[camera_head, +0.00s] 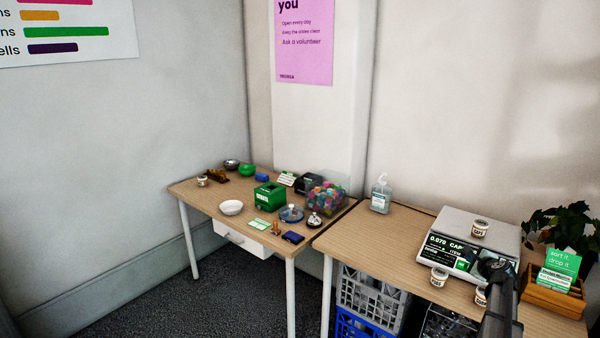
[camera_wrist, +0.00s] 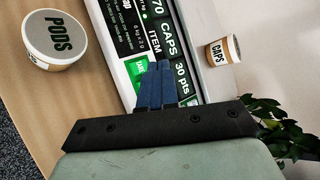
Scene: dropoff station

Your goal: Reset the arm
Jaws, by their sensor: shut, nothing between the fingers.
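My gripper (camera_wrist: 157,84) shows in the wrist view with its two blue fingers closed together and nothing between them. The fingers lie in front of the display of the white scale (camera_wrist: 126,65). In the head view my dark arm comes up from the bottom right, and its end is close to the front right of the scale (camera_head: 452,222). A cup labelled CAPS (camera_head: 480,229) stands on the scale, and it also shows in the wrist view (camera_wrist: 218,52). The scale display reads 0.070, CAPS and 30 pts.
A PODS cup (camera_head: 439,277) stands before the scale. Another cup (camera_head: 481,297) is partly hidden by my arm. A wooden card holder (camera_head: 556,300) and plant (camera_head: 560,228) stand right. A pump bottle (camera_head: 381,194) is behind left. The left table (camera_head: 205,201) holds bowls and boxes.

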